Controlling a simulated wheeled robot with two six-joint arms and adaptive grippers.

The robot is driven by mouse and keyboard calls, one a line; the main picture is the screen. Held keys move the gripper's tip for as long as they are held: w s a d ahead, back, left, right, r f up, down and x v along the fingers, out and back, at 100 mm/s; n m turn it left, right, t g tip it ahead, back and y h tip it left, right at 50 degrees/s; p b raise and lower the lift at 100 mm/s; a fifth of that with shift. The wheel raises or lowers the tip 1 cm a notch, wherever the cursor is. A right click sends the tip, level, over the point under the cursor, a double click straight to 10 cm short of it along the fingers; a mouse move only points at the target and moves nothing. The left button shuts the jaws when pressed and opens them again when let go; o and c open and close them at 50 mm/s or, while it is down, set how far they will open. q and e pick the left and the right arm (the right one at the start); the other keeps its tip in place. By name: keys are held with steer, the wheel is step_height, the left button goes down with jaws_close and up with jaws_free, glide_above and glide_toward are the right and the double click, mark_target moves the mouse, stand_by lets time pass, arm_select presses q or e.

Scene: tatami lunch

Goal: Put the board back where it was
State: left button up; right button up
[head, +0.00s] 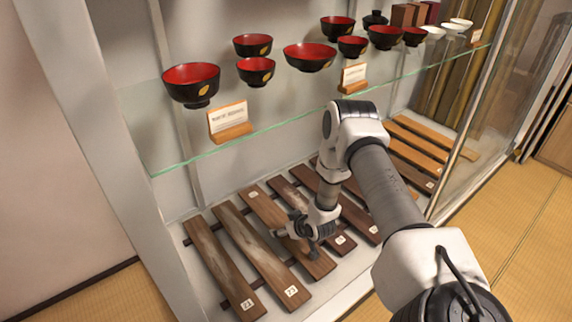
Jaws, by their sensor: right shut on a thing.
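Several long wooden boards lie side by side in the bottom of the display case. My right gripper (300,243) is shut on the third board from the left (266,211), near its front part. This board has a small pale label at its far end. To its left lie a second board (255,250) and a leftmost board (216,260), both with numbered white labels at their near ends. To its right lies another dark board (287,194), partly hidden by my arm. I cannot tell whether the held board is raised. My left gripper is out of view.
A glass shelf (290,121) above carries red-and-black bowls (191,84) and small cards on wooden stands (230,121). A glass pane (478,110) stands at the right. Lighter boards (418,142) lie at the far right. Tatami flooring (510,215) lies outside the case.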

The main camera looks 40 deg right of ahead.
steer(key=shift+f+b, duration=0.3)
steer(key=shift+f, duration=0.15)
steer(key=o, duration=1.6)
